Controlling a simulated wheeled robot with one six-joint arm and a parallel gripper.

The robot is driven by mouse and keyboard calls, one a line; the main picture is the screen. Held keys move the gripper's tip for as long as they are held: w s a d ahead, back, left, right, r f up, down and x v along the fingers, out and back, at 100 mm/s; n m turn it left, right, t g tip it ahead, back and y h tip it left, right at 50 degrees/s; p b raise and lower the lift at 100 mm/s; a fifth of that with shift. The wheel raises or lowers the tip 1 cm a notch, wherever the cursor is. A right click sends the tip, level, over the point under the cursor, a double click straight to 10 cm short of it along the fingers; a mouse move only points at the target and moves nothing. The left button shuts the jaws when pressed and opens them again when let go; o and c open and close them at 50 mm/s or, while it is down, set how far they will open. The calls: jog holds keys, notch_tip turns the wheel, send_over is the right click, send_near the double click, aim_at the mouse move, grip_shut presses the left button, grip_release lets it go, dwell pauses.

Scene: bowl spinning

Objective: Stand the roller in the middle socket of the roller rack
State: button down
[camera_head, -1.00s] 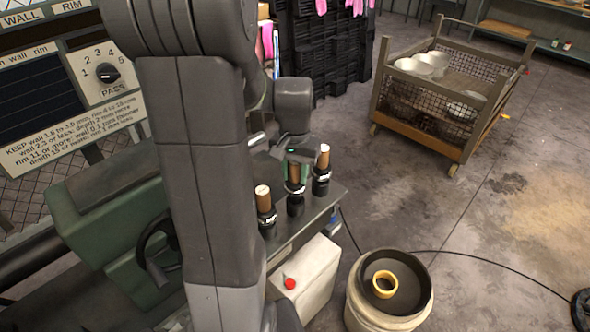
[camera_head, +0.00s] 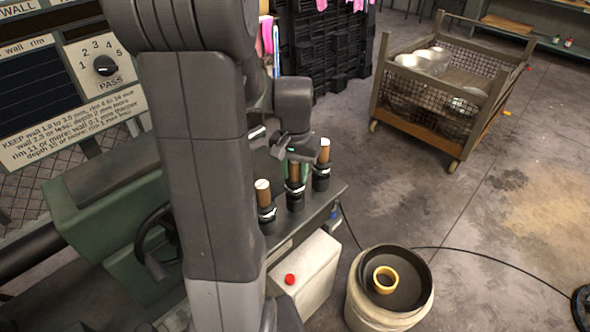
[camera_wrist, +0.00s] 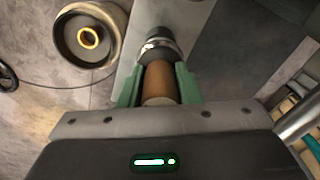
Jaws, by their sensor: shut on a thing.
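The roller rack (camera_head: 322,183) has dark round sockets in a row on the grey bench. A brown roller with a pale top stands in the left socket (camera_head: 264,193) and another in the right one (camera_head: 323,152). The brown roller (camera_head: 294,174) at the middle place is between the green fingers of my gripper (camera_head: 293,165), which is shut on it. In the wrist view the gripper (camera_wrist: 159,85) holds this roller (camera_wrist: 160,80) in line with a metal ring and dark base (camera_wrist: 156,48). It looks upright; how deep it sits is hard to tell.
A mesh cart (camera_head: 460,140) with metal bowls is behind.

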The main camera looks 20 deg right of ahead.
dwell(0.3)
jog(key=c, duration=1)
grip_release()
jog(key=shift+f, duration=0.1)
jog(key=shift+o, duration=0.2)
notch_tip(320, 180, up, 14)
jog(key=shift+p, duration=0.35)
jog(key=shift+f, duration=0.1)
notch_tip(320, 180, down, 14)
jog(key=shift+b, duration=0.35)
jog(key=shift+r, duration=0.35)
